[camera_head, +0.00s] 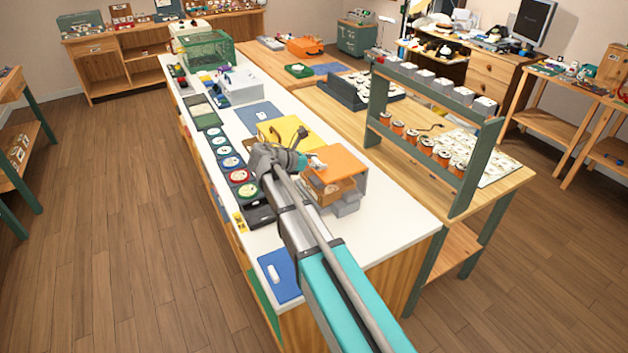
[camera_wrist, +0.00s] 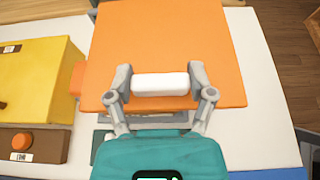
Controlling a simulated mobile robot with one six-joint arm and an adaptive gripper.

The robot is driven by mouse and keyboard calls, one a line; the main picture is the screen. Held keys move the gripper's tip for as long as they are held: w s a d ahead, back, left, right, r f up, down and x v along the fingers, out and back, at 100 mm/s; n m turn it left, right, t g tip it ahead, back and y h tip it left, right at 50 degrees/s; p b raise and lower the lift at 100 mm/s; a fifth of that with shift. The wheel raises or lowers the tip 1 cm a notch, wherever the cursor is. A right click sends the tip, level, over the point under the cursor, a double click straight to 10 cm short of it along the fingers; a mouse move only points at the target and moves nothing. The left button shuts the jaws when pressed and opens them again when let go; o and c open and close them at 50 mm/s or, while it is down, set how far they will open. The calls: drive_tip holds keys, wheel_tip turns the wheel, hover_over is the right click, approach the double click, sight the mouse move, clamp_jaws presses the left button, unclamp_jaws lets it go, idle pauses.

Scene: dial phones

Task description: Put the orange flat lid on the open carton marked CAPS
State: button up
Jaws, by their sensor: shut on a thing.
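The orange flat lid (camera_wrist: 160,45) fills the upper middle of the wrist view and has a white bar handle (camera_wrist: 160,84). My gripper (camera_wrist: 160,86) is shut on that handle, one grey finger at each end. In the head view the lid (camera_head: 335,160) is at the right side of the white counter, and my gripper (camera_head: 305,162) is at its left edge. A brown box-like thing (camera_head: 328,190) shows below the lid; I cannot tell whether they touch. No CAPS marking is readable, so I cannot tell whether this is the carton.
A yellow box (camera_wrist: 40,75) is left of the lid; a brown piece with an orange knob (camera_wrist: 22,141) is below it. A row of round dials (camera_head: 230,162) runs along the counter's left edge. A green rack with cans (camera_head: 425,140) stands to the right. A blue mat (camera_head: 278,285) lies in front.

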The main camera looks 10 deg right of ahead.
drive_tip(key=w+f+b, duration=0.3)
drive_tip(key=f+b, duration=0.1)
drive_tip(key=shift+w+f, duration=0.35)
drive_tip(key=shift+f, duration=0.05)
drive_tip(key=shift+w+f+b, duration=0.2)
drive_tip(key=shift+f+b, duration=0.8)
drive_tip(key=shift+w+f+b, duration=0.2)
drive_tip(key=shift+f+b, duration=0.8)
drive_tip(key=shift+f+b, duration=0.45)
drive_tip(key=o, duration=1.1)
drive_tip(key=shift+r, duration=0.2)
